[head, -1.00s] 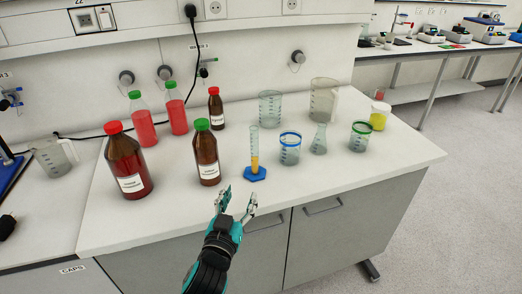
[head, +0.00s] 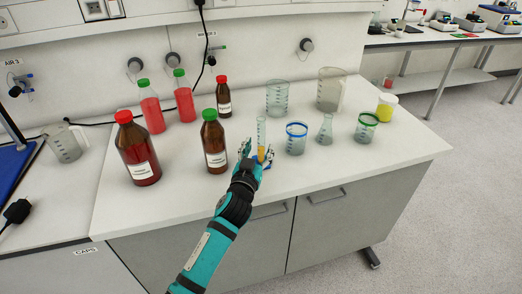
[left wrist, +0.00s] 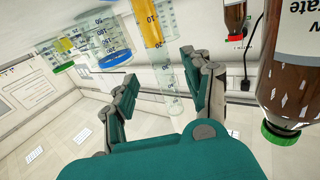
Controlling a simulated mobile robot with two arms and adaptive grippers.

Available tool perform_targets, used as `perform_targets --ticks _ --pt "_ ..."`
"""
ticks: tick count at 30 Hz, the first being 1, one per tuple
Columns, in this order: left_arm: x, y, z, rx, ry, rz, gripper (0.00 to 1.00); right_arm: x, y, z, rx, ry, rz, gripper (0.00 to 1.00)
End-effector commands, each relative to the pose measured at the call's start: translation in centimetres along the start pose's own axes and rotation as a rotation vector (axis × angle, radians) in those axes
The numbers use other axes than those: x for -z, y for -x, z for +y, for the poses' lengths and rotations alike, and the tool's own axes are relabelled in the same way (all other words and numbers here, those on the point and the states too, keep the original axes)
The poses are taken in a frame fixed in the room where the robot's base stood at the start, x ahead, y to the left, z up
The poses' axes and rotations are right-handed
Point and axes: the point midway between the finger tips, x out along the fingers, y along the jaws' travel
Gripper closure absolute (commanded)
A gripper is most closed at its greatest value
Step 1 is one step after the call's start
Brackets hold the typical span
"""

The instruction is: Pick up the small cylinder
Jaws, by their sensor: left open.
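The small cylinder (head: 261,133) is a clear graduated tube with orange-yellow liquid, standing upright near the bench's front edge. Its blue foot is mostly hidden behind my gripper in the head view. My left gripper (head: 257,153) is open, with its fingers around the cylinder's lower part. In the left wrist view, which is upside down, the cylinder (left wrist: 151,28) passes between the spread fingers of the left gripper (left wrist: 160,80). Whether either finger touches it I cannot tell. My right gripper is not in view.
A brown bottle with a green cap (head: 214,145) stands close left of the gripper. A blue-rimmed beaker (head: 296,142) and a conical flask (head: 325,132) stand to the right. Larger beakers (head: 277,98) are behind. The bench front right is clear.

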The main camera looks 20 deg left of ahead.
Motion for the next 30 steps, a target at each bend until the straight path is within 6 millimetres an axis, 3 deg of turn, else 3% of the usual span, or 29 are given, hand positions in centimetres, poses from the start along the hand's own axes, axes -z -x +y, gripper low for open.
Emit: perform_targets --ticks 7,11,17,28,30 --pt "0.5 -3.8 -0.3 0.002 -0.001 0.001 0.49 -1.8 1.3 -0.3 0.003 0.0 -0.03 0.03" --pt "0.4 -4.5 -0.3 0.001 0.0 0.001 0.49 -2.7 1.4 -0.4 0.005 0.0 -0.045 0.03" --pt "0.3 -4.5 -0.3 0.001 0.0 0.001 0.49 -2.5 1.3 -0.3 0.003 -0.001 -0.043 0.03" --pt "0.3 -4.5 -0.3 0.001 0.0 0.001 0.96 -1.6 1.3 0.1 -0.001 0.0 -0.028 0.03" --pt "0.3 -4.5 -0.3 0.001 0.0 0.001 1.0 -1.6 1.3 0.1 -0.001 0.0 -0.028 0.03"
